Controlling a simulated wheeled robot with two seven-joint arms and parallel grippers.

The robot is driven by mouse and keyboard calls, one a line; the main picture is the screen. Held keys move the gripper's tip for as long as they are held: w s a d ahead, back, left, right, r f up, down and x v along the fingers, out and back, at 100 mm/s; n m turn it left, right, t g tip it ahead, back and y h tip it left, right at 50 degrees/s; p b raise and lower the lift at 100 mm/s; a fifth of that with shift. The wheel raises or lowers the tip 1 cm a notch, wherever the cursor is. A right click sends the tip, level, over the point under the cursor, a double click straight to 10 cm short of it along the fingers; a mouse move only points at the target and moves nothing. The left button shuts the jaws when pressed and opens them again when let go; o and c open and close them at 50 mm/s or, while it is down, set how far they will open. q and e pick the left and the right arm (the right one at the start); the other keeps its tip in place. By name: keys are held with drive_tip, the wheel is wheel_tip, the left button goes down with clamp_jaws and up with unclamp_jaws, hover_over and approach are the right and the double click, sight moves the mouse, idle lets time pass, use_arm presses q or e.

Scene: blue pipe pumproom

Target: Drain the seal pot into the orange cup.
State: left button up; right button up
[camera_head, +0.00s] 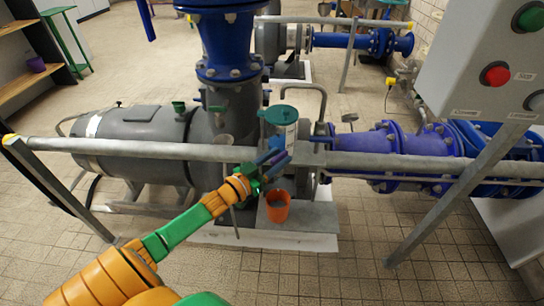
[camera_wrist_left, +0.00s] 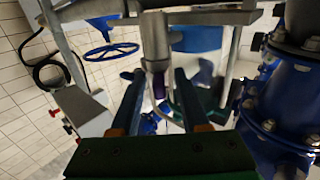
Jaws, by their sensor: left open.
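The orange cup (camera_head: 277,207) stands on a grey ledge at the pump's foot, below the rail. A pot with a teal lid (camera_head: 279,115), which looks like the seal pot, stands above and behind the rail. My left gripper (camera_head: 277,162) is at the rail, above the cup and just below the pot. Its two dark blue fingers are apart. In the left wrist view, a grey fitting (camera_wrist_left: 154,40) with a dark purple tip lies between the open fingers (camera_wrist_left: 158,82); I cannot tell whether they touch it. My right gripper is out of view.
A grey rail (camera_head: 150,149) crosses in front of the pump and blue pipes (camera_head: 395,142). A control box (camera_head: 490,65) with green and red buttons stands at the right. A blue handwheel (camera_wrist_left: 110,51) shows in the wrist view. The front tiled floor is clear.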

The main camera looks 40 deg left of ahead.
sight(271, 163)
use_arm(q)
drive_tip(key=s, duration=0.4)
drive_tip(key=s+a, duration=0.1)
drive_tip(key=s, duration=0.1)
drive_tip(key=shift+s, duration=0.1)
drive_tip(key=s+f+n+g+y+p, duration=0.1)
drive_tip(key=s+f+g, duration=0.3)
drive_tip(key=f, duration=0.5)
drive_tip(key=s+d+f+g+y+p, duration=0.1)
drive_tip(key=s+f+g, duration=0.1)
drive_tip(key=s+f, duration=0.45)
drive_tip(key=s+f+n+g+y+p, duration=0.1)
drive_tip(key=s+f+g+y, duration=0.2)
drive_tip(key=f, duration=0.7)
drive_tip(key=s+d+f+m+g, duration=0.1)
drive_tip(key=s+d+f+g, duration=0.1)
drive_tip(key=s, duration=0.4)
drive_tip(key=s+d+f+m+g+h+p, duration=0.1)
drive_tip(key=s+d+f+g, duration=0.2)
drive_tip(key=s, duration=0.4)
drive_tip(key=s+d+f+m+g+h, duration=0.1)
drive_tip(key=s+d+f+g, duration=0.1)
drive_tip(key=s+d+f, duration=0.2)
drive_tip(key=s+d, duration=0.2)
drive_tip(key=s, duration=0.1)
drive_tip(key=shift+g, duration=0.4)
